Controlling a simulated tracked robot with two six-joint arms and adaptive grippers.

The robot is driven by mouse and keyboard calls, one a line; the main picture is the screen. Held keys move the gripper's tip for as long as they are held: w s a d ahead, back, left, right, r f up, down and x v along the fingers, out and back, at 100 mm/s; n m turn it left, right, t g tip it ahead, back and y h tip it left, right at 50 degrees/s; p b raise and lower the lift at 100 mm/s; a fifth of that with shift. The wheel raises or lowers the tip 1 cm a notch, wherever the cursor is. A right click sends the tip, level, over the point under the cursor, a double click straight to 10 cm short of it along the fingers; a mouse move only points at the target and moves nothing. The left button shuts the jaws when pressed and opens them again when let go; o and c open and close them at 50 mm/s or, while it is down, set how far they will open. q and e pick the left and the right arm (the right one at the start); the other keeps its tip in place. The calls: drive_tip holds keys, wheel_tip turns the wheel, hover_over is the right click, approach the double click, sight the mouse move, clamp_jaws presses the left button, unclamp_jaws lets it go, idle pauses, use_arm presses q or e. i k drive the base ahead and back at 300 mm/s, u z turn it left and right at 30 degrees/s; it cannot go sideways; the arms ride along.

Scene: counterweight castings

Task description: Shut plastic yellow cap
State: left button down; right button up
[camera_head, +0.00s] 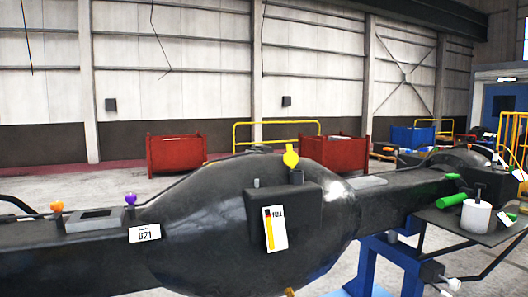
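The yellow cap (291,156) stands raised above a short dark neck (296,176) on top of the boxy block of the large black casting (200,225). It looks flipped up on edge, standing open rather than lying flat over the neck. Its hinge is too small to make out. Neither of my grippers shows in this view.
A small grey stub (256,183) stands left of the neck. An orange cap (57,206) and a purple cap (131,199) sit on the casting's left part. A white cylinder (476,217) stands at right. Red bins (177,154) and yellow rails are behind.

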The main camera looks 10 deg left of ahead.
sight(290, 158)
drive_tip(key=z, duration=0.15)
drive_tip(key=i, duration=0.85)
drive_tip(key=u, duration=0.05)
